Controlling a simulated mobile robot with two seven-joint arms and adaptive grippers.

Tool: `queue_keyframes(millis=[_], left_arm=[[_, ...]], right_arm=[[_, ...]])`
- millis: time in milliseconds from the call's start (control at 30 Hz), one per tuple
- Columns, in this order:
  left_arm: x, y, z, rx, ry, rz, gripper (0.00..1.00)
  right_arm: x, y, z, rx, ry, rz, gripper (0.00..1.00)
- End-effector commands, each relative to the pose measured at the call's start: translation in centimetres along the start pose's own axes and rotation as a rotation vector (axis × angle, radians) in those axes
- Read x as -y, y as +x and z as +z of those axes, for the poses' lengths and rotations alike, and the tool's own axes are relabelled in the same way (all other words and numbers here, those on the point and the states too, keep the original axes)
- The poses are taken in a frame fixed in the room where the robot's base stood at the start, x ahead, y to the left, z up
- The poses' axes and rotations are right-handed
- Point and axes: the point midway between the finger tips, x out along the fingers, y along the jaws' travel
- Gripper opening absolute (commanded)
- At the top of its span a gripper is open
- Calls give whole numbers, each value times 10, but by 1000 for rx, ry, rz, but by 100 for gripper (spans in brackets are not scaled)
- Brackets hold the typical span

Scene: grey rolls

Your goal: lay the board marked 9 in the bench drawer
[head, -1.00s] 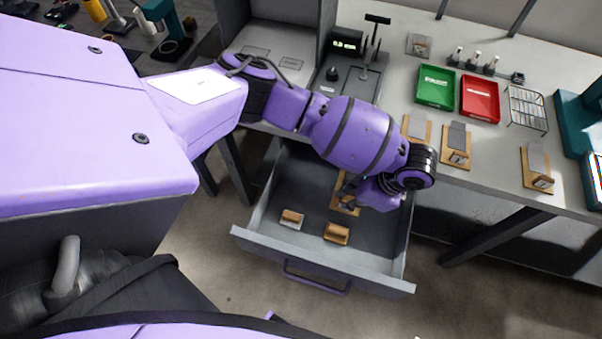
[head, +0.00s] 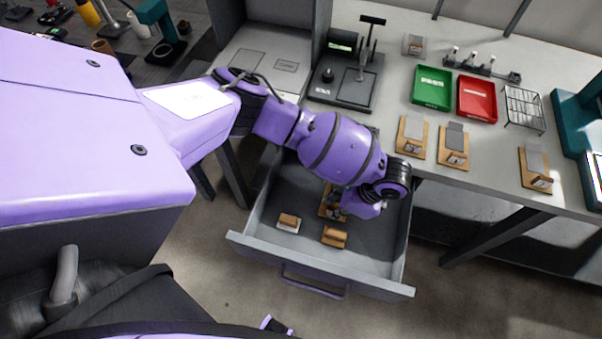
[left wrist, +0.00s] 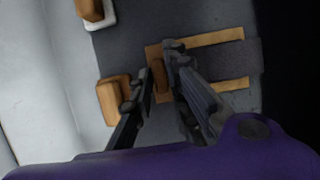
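My left gripper (left wrist: 155,68) is low inside the open bench drawer (head: 290,270), at a wooden board (head: 328,204) with a dark grey plate on it. In the left wrist view this board (left wrist: 215,39) lies below the fingers, which stand apart with its small brown block (left wrist: 158,76) between the tips. I cannot tell whether either finger touches the block, which the right finger partly hides. No number can be read on it.
The drawer also holds a block on a white base (head: 288,222) and another brown block (head: 334,237). Several boards stand on the bench, including one near the drawer (head: 412,137). Green (head: 432,88) and red (head: 477,99) trays lie behind. The drawer's right front floor is clear.

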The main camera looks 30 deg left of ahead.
Motion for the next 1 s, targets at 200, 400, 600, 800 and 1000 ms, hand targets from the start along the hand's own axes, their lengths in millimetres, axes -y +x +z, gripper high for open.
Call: queue_keyframes(millis=[200,400,600,800,1000], left_arm=[[2,-2,0,-1,0,-3,29],[2,-4,1,-1,-1,-5,29],[3,-33,0,-4,0,-7,29],[3,-78,0,-5,0,-8,29],[2,-111,0,-3,0,-6,29]], right_arm=[[0,1,0,1,0,0,0],[0,1,2,5,1,0,0],[0,-1,-2,0,2,1,0],[-1,-5,-5,-3,4,2,0],[1,-7,-5,0,6,-1,0]])
